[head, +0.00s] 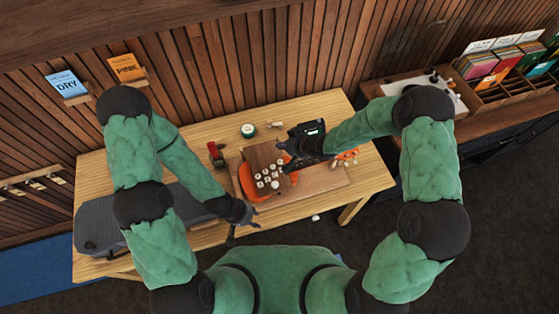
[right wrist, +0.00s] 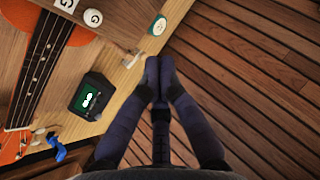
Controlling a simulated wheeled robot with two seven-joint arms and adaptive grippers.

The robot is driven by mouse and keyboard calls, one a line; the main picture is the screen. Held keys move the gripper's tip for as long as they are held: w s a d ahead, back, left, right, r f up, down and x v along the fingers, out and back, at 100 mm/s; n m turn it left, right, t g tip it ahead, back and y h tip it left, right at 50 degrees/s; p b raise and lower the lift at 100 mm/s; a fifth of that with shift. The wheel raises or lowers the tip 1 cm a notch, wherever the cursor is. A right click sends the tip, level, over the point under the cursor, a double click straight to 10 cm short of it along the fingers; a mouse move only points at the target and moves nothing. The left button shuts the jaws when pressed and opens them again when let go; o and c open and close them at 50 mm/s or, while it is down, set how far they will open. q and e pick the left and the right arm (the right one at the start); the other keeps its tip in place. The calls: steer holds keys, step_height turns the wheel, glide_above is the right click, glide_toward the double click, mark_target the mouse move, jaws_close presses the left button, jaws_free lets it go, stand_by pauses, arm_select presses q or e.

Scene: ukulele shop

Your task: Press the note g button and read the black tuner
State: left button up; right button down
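The black tuner (head: 307,130) stands on the table behind the note buttons in the head view. Its lit screen shows pale marks too small to read; the tuner also appears in the right wrist view (right wrist: 92,97). Several such white buttons (head: 266,180) sit by the ukulele in the head view. My right gripper (right wrist: 159,72) has its fingers together and empty, right of the tuner and apart from it. My left gripper (head: 245,233) is open and empty at the table's front edge.
A round green-and-white tin (head: 248,130) and a red-and-green object (head: 216,154) stand behind. A grey case (head: 97,226) lies at left. The table's back right (head: 345,112) is clear.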

steer(key=b, duration=0.7)
glide_above(282, 162)
step_height(282, 162, down, 7)
steer(key=shift+s+f, duration=0.1)
steer(key=shift+f, duration=0.8)
stand_by(0.4)
steer(key=shift+f+b, duration=0.4)
steer(key=shift+f+b, duration=0.3)
steer(key=shift+f, duration=0.15)
stand_by(0.8)
steer(key=shift+r, duration=0.1)
steer(key=shift+r+p, duration=0.8)
steer(key=shift+p, duration=0.1)
